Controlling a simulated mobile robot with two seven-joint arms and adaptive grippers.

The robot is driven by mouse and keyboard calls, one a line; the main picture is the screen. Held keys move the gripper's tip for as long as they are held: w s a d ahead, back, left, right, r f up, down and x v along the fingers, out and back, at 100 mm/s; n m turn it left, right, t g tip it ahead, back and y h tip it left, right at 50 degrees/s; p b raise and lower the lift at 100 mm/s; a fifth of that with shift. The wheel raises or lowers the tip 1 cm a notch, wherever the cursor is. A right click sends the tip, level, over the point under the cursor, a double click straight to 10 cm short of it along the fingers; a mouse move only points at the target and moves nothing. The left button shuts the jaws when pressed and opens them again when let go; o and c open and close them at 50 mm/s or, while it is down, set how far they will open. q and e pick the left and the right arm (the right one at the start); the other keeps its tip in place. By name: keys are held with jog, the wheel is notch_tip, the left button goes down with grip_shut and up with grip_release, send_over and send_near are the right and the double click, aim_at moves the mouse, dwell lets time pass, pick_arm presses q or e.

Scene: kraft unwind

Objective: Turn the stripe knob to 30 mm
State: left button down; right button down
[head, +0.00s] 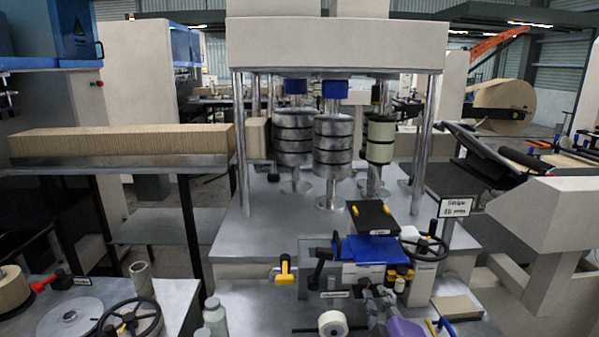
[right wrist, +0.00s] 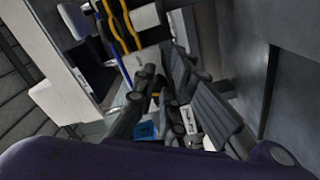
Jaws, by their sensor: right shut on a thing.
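The blue machine unit (head: 372,249) stands on the grey bench in the head view, with a black plate tilted on top. A small sign (head: 455,207) on a post to its right seems to read "Stripe" and a value in mm, too small to read surely. My right gripper (head: 375,293) is low in front of the blue unit, its purple housing at the bottom edge. In the right wrist view its dark fingers (right wrist: 160,92) are closed around a small part, which I take as the stripe knob. The fingers hide most of it. My left gripper is not in view.
A black handwheel (head: 424,248) stands right of the blue unit. Metal rollers (head: 333,146) stand behind. Yellow-and-black bars (right wrist: 121,25) show in the right wrist view.

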jog(key=shift+w+d+r, duration=0.15)
jog(key=shift+d+r, duration=0.05)
jog(key=shift+r, duration=0.35)
jog(key=shift+w+d+r, duration=0.1)
jog(key=shift+d+r, duration=0.1)
jog(key=shift+r, duration=0.3)
jog(key=s, duration=0.2)
jog(key=s+f, duration=0.1)
jog(key=s, duration=0.2)
jog(key=shift+s+d+f, duration=0.15)
jog(key=shift+s+f, duration=0.15)
jog(key=shift+f, duration=0.05)
